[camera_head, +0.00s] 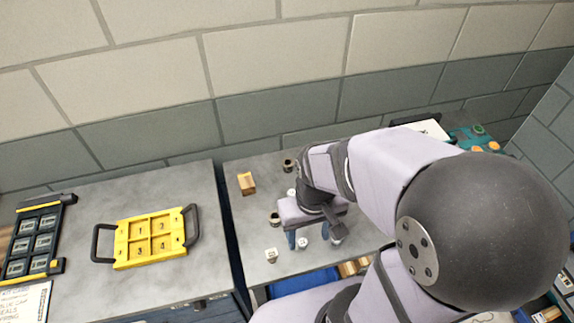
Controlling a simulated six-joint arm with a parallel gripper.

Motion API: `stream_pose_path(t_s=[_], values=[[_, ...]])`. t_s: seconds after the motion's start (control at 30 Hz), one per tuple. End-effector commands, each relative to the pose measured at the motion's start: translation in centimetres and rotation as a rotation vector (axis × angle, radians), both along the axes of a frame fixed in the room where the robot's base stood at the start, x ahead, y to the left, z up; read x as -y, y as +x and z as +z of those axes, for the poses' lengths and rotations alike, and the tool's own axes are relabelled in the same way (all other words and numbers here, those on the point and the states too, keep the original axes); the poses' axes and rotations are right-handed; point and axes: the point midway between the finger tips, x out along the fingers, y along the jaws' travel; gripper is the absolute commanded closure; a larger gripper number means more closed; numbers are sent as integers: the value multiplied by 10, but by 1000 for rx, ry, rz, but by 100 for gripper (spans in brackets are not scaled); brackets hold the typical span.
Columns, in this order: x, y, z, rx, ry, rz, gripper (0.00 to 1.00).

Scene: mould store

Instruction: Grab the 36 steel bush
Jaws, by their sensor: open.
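Several small bushes stand on the right grey table. A pale metal one with a label on top (271,255) is at the front left, and a white-topped one (302,243) is close by my gripper. A grey metal one (337,236) is just right of the gripper. Dark ones stand at the left (275,218) and back (288,165). The labels are too small to read, so I cannot tell which is the 36 steel bush. My gripper (309,236) is open, pointing down low over the table among them. My arm hides part of the table.
A wooden block (246,183) stands at the table's back left. A yellow numbered tray with black handles (119,249) lies on the left table, beside a black rack (57,229). A gap separates the tables. A blue thing (305,281) lies at the front edge.

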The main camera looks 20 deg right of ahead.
Motion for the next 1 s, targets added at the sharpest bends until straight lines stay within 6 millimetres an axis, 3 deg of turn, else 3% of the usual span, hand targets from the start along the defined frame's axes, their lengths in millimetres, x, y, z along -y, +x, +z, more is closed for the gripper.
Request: stream_pose_path(t_s=[0.27,0.37,0.47,0.57,0.77,0.8,0.9,1.0], values=[[-1,2,-1,4,2,0,45],[-7,16,-5,39,19,2,45],[-20,50,-12,125,57,5,45],[-40,108,-17,273,109,3,45],[-76,261,-6,695,179,-54,45],[-79,289,0,783,178,-80,45],[-78,350,14,983,147,-161,45],[-67,395,24,1150,79,-270,45]])
